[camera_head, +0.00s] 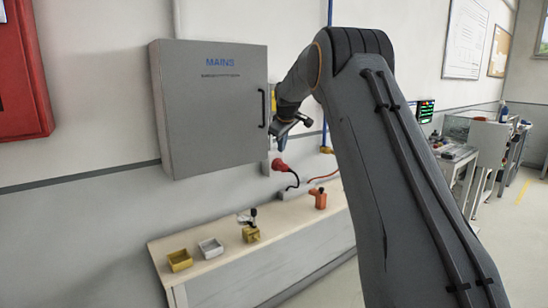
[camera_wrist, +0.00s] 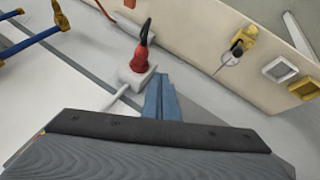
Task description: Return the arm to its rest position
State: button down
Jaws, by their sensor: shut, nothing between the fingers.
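My arm reaches up and across the middle of the head view, bent at the elbow, with its end toward the wall. My gripper (camera_head: 286,130) is beside the right edge of the grey MAINS cabinet (camera_head: 212,125), close to its handle (camera_head: 262,108); I cannot tell whether they touch. In the wrist view my gripper's blue-grey fingers (camera_wrist: 162,96) are together with nothing between them. A red plug (camera_head: 279,165) sits at a wall socket below the gripper. The plug also shows in the wrist view (camera_wrist: 140,62), just beyond the fingers. The cabinet door looks closed.
A bench (camera_head: 222,257) runs along the wall below. A red box (camera_head: 20,75) hangs at the left. Worktables with equipment (camera_head: 455,152) stand at the right.

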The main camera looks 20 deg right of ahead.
jog(key=shift+s+d+r+b, duration=0.15)
jog(key=shift+s+d+r, duration=0.15)
jog(key=shift+r, duration=0.2)
jog(key=shift+s+d+r+b, duration=0.15)
jog(key=shift+s+d+r, duration=0.1)
jog(key=shift+r, duration=0.3)
jog(key=shift+s+d+r+b, duration=0.2)
jog(key=shift+d+r, duration=0.1)
jog(key=shift+r, duration=0.2)
jog(key=s+a+f+m+g, duration=0.1)
jog(key=s+a+f, duration=0.3)
jog(key=s, duration=0.3)
jog(key=s+a+f+m+g+y, duration=0.1)
jog(key=s+a+f, duration=0.35)
jog(key=s, duration=0.35)
jog(key=s+a+f+m+g, duration=0.1)
jog(key=s+a+f, duration=0.2)
jog(key=s+f, duration=0.3)
jog(key=s+a+f+m+g, duration=0.1)
jog(key=s+a+f, duration=0.1)
jog(key=s, duration=0.7)
jog(key=s+a+f+m+g, duration=0.1)
jog(key=s+f, duration=0.3)
jog(key=s, duration=0.6)
jog(key=s+a+f+m, duration=0.1)
jog(key=s+a+f, duration=0.2)
jog(key=s, duration=0.7)
jog(key=shift+m+g, duration=0.3)
jog(key=shift+g, duration=0.1)
jog(key=shift+f, duration=0.1)
